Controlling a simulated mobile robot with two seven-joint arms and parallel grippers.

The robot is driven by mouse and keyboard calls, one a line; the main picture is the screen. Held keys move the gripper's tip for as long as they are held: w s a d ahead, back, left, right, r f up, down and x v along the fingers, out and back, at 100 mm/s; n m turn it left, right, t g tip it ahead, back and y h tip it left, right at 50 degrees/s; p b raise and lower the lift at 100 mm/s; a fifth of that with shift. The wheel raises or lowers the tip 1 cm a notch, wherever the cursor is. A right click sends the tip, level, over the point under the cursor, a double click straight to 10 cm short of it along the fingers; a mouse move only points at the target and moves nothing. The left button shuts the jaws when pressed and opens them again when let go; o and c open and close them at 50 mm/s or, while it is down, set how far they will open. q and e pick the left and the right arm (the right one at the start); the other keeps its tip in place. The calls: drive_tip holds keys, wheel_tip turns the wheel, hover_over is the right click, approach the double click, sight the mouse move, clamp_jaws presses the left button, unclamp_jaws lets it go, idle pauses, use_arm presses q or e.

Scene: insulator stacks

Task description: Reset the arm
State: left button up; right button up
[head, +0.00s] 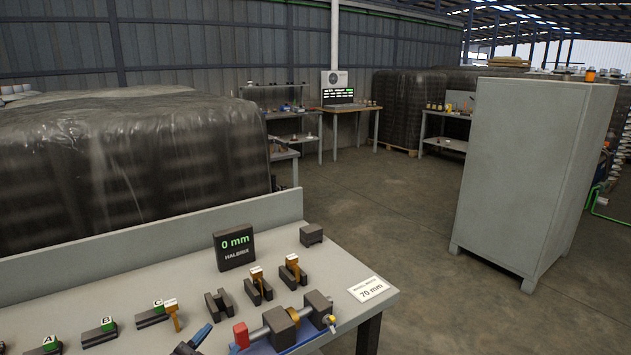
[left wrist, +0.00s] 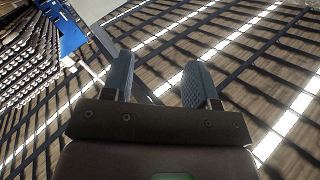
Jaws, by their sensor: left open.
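My left gripper (head: 194,342) shows only in part at the bottom edge of the head view, in front of the grey workbench (head: 377,307). In the left wrist view my left gripper (left wrist: 160,80) has its two fingers apart with nothing between them. That view looks toward the slatted roof (left wrist: 240,50) with bright strips. Most of the left arm is out of the head view. My right gripper is in neither view.
The bench carries a black "0 mm" display (head: 234,248), a blue-based measuring fixture (head: 282,327), several small holders and a "70 mm" card (head: 368,289). A grey cabinet (head: 528,165) stands at right. Wrapped stacks (head: 130,150) are behind the bench. The floor (head: 390,200) between is clear.

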use_arm(q)
drive_tip(key=s+a+f+n+g+y, duration=0.3)
drive_tip(key=s+a+f+n, duration=0.1)
drive_tip(key=s+f, duration=0.6)
drive_tip(key=s+a+f+n+g+y, duration=0.3)
drive_tip(key=s+a+f, duration=0.3)
drive_tip(key=s+f, duration=0.5)
drive_tip(key=s+n+p, duration=0.1)
drive_tip(key=s, duration=0.2)
drive_tip(key=shift+s+f, duration=0.1)
drive_tip(key=shift+f, duration=0.05)
idle(0.4)
